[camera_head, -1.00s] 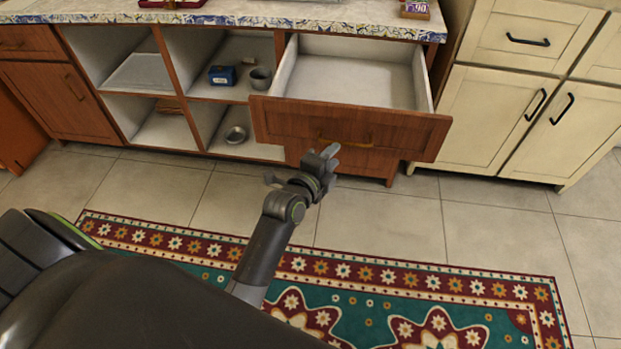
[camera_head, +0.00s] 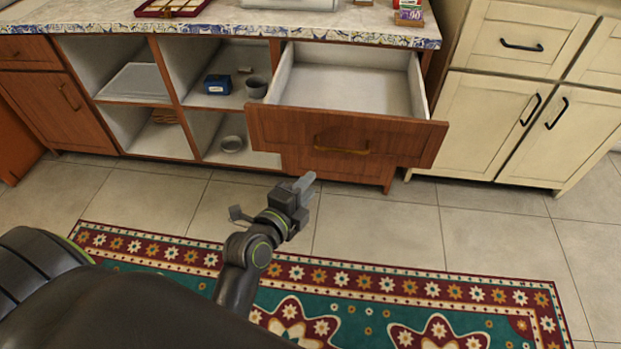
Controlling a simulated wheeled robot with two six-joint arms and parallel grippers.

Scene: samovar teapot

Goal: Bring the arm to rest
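My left gripper (camera_head: 303,189) is in front of the open wooden drawer (camera_head: 346,135), over the floor and apart from the drawer front. Its fingers show small and nearly edge-on, so I cannot tell if they are apart. I see nothing held in it. My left arm comes in from the lower left over the rug. My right gripper is not in view.
The open drawer is empty and juts out below the patterned counter (camera_head: 240,22). Shelves to its left hold a blue box (camera_head: 218,84), a grey cup (camera_head: 256,88) and a metal bowl (camera_head: 232,143). Cream cabinets (camera_head: 500,115) stand right. A rug (camera_head: 400,305) covers the floor.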

